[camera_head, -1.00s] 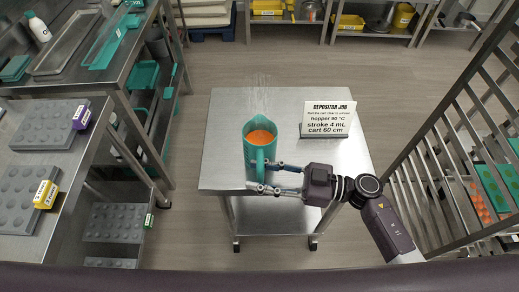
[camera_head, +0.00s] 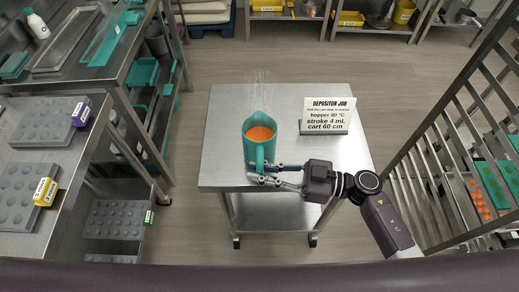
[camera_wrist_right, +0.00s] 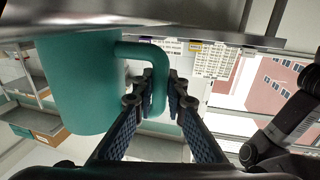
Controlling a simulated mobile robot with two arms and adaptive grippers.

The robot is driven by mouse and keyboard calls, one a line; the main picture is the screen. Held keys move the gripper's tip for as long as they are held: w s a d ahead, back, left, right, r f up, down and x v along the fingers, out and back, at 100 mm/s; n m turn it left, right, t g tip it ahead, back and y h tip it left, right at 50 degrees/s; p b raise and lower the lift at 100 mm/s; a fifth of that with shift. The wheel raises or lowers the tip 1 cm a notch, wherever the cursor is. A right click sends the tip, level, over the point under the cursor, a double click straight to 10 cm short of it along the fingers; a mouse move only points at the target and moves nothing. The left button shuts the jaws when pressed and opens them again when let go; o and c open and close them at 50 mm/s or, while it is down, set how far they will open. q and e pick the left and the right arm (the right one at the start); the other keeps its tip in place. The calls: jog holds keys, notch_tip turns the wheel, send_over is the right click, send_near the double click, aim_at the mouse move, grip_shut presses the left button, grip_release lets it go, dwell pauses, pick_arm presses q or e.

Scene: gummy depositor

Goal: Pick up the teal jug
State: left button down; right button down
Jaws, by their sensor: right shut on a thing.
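The teal jug (camera_head: 251,152) holds orange liquid and is upright over the front left part of the steel cart. Faint steam rises above it. My right gripper (camera_head: 257,175) reaches in from the right and is shut on the jug's handle. In the right wrist view, the jug (camera_wrist_right: 80,85) fills the left side, with its handle (camera_wrist_right: 161,95) between the two fingers of the right gripper (camera_wrist_right: 158,98). I cannot tell whether the jug's base touches the cart top. My left gripper is not in view.
The steel cart (camera_head: 225,115) carries a white sign (camera_head: 328,115) to the right of the jug. A slatted rack (camera_head: 430,160) stands at the right. Left benches (camera_head: 70,220) hold grey moulds (camera_head: 45,122). Open floor lies beyond the cart.

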jog(key=shift+r, duration=0.15)
notch_tip(320, 180, up, 20)
jog(key=p, duration=0.2)
dwell(0.4)
jog(key=c, duration=2.6)
grip_release()
grip_shut()
